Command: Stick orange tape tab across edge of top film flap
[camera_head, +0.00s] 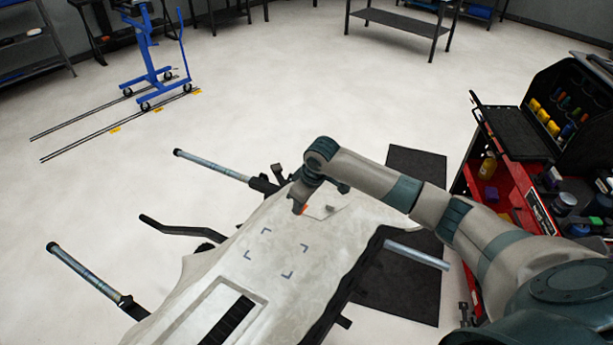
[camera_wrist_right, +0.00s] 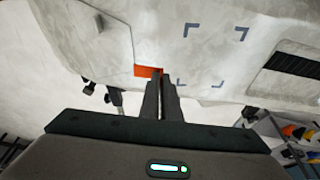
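The white film-covered panel (camera_head: 262,285) lies on a stand in the head view, with dark corner marks on its face. The film flap (camera_head: 322,210) shows as an outlined patch near its upper end; it is also in the right wrist view (camera_wrist_right: 100,42). The orange tape tab (camera_wrist_right: 146,71) lies close to the flap's edge, its end at my right fingertips; a sliver shows in the head view (camera_head: 304,211). My right gripper (camera_wrist_right: 158,74) has its fingers close together at the tape, at the panel surface. Whether the tape touches the film cannot be told. My left gripper is out of view.
A red tool cart (camera_head: 510,188) with an open black case stands at the right. Stand arms with padded bars (camera_head: 212,166) stick out around the panel. A black mat (camera_head: 415,170) lies on the floor. A blue wheeled stand (camera_head: 150,60) is far off; open floor lies left.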

